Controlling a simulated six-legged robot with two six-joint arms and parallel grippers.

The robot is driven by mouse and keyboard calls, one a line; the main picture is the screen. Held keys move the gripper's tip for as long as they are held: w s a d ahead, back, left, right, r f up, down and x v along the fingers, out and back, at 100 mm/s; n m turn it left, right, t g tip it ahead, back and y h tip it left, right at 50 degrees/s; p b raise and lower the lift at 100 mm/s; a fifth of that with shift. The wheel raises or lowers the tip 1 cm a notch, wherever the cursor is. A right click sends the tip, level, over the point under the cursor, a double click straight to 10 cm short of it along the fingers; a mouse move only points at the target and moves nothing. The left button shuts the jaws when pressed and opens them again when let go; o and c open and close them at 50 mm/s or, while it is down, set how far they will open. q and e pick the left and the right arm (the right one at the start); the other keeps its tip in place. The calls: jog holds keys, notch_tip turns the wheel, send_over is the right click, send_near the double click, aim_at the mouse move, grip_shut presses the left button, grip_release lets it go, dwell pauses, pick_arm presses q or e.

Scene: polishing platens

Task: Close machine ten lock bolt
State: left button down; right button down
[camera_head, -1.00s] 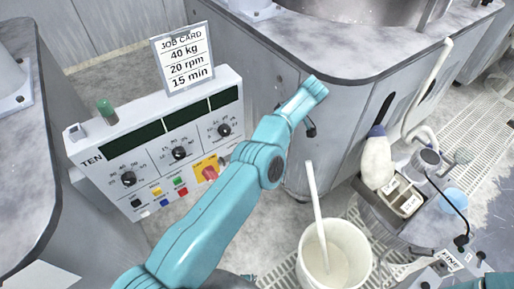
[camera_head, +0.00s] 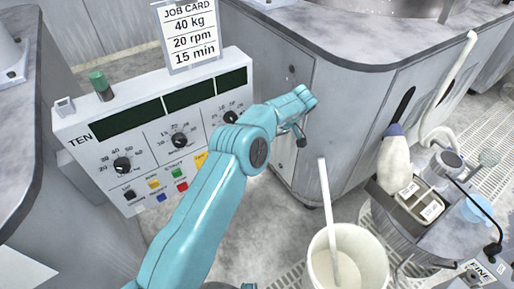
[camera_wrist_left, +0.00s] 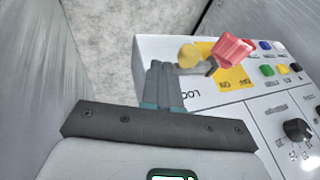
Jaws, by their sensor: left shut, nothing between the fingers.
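In the wrist view my left gripper (camera_wrist_left: 161,78) is shut and empty, its fingertips beside a small bolt with a brass-yellow knob (camera_wrist_left: 188,54) and a grey shank. I cannot tell whether they touch. The bolt is by a red switch handle (camera_wrist_left: 232,52) on a yellow plate (camera_wrist_left: 238,77) on the white control panel (camera_wrist_left: 207,105). In the head view, machine TEN's panel (camera_head: 83,128) stands left of my teal left arm. The arm hides the bolt, red handle and fingertips there; only a yellow corner shows. My right gripper is not in view.
A job card (camera_head: 190,60) stands on the panel. A grey cabinet (camera_head: 330,125) is behind my left forearm. A white bucket with a stick (camera_head: 320,270) stands at the bottom. A cart with a bottle (camera_head: 393,160) is at right. Black dials (camera_head: 122,165) line the panel.

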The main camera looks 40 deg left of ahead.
pick_arm(q)
jog(key=shift+s+a+f, duration=0.3)
jog(key=shift+s, duration=0.4)
jog(key=shift+s+a+f, duration=0.25)
jog(key=shift+s+f, duration=0.05)
jog(key=shift+s, duration=0.35)
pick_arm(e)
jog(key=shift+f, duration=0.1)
pick_arm(q)
jog(key=shift+s+a, duration=0.1)
